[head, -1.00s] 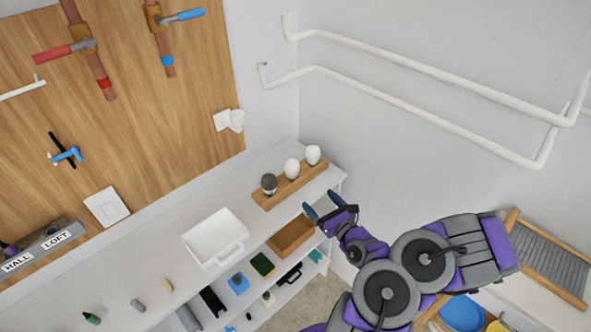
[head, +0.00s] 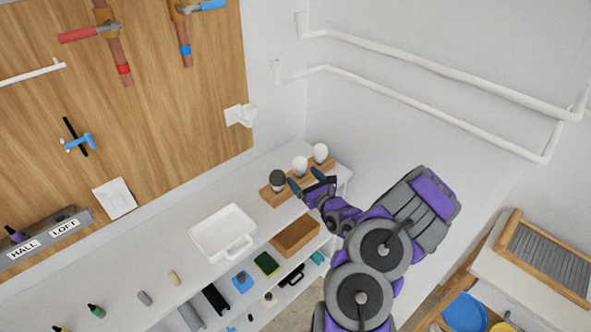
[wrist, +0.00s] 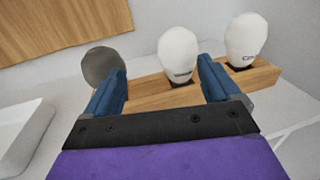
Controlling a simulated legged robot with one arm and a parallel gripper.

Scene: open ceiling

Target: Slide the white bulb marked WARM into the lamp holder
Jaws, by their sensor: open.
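Two white bulbs and one dark grey bulb (head: 278,178) stand upright in a wooden block (wrist: 140,95). The middle white bulb (wrist: 178,52) has small dark lettering too small to read; it also shows in the head view (head: 300,164). The right white bulb (wrist: 246,38) has lettering that seems to start with C. My gripper (wrist: 160,75) is open and empty, in front of the block. The middle bulb shows between its fingers, closer to the right finger; contact is not visible. A white fitting on the wooden panel, apparently the lamp holder (head: 240,115), is left of the bulbs.
A white tray (head: 223,233) and small items stand on the grey-white bench left of my arm. White pipes (head: 420,67) run along the wall. A washboard (head: 545,262) and blue bowl (head: 464,311) are at lower right.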

